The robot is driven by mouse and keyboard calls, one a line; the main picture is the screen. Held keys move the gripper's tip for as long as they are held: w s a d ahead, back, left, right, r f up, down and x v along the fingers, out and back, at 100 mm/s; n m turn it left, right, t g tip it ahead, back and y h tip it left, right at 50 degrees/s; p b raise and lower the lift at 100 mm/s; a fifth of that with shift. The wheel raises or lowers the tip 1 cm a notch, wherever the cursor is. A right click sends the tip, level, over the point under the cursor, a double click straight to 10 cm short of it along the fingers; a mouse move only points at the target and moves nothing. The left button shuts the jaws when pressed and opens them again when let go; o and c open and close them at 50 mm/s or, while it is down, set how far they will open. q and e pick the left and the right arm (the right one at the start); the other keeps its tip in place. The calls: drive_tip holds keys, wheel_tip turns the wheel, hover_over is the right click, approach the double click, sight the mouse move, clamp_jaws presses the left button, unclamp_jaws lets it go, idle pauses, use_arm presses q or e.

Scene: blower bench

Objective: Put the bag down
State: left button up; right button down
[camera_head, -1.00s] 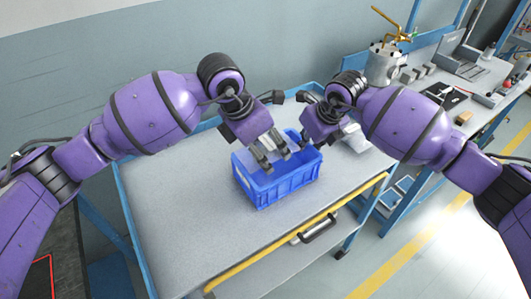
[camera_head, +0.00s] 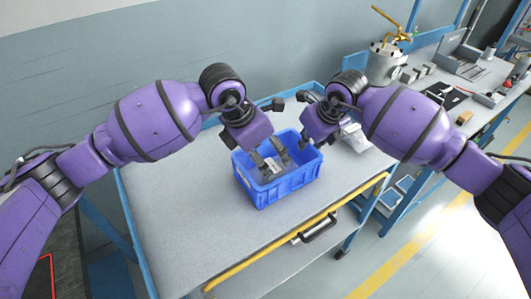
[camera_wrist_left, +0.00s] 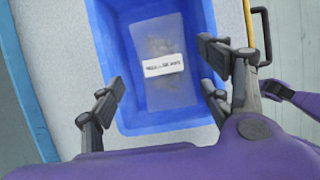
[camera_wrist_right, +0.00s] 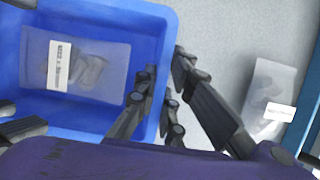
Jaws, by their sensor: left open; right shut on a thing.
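A clear bag (camera_wrist_left: 165,75) with a white label and dark contents lies flat inside the blue bin (camera_wrist_left: 112,60). It also shows in the right wrist view (camera_wrist_right: 98,68). My left gripper (camera_head: 272,162) is open over the bin. Its fingers (camera_wrist_left: 160,75) stand apart on either side of the bag, holding nothing. In the head view the fingers partly hide the bag. My right gripper (camera_wrist_right: 167,85) is shut on the bin's side wall, one finger inside and one outside. In the head view my right gripper (camera_head: 315,142) is at the bin's right side.
The bin stands on a grey bench (camera_head: 180,215) with blue edges. A second labelled clear bag (camera_wrist_right: 268,95) lies on the bench right of the bin, also partly in the head view (camera_head: 355,138). The bench left of the bin is clear. Another bench (camera_head: 440,75) holds tools and a metal pot.

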use_arm(q)
drive_tip(key=v, duration=1.2)
use_arm(e)
drive_tip(key=c, duration=1.8)
unclamp_jaws()
drive_tip(key=shift+o, duration=0.2)
drive_tip(key=v, duration=1.2)
